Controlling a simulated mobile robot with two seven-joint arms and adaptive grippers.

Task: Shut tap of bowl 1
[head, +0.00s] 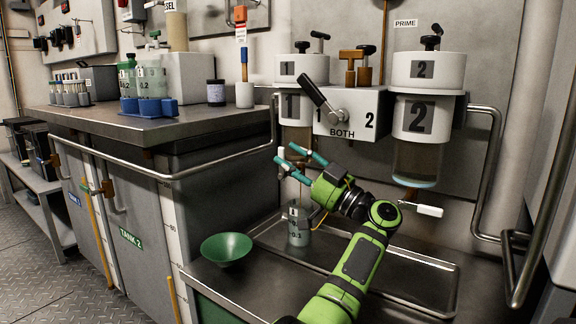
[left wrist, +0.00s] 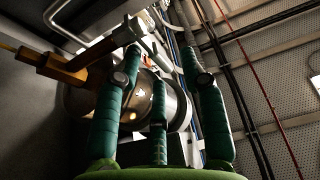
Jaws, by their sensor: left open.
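Bowl 1 (head: 296,136) hangs under the left white head marked 1, partly hidden by the selector block and my gripper. My left gripper (head: 286,154), with teal fingers, is open just below bowl 1. A small white piece of its tap (head: 281,153) shows by the fingertips; the rest is hidden. In the left wrist view, the brass tap body (left wrist: 72,65) and its pale lever (left wrist: 151,43) lie beyond the open fingers (left wrist: 160,62). The lever passes near the fingertips; I cannot tell whether they touch. My right gripper is not in view.
Pipes (head: 493,150) run along the right.

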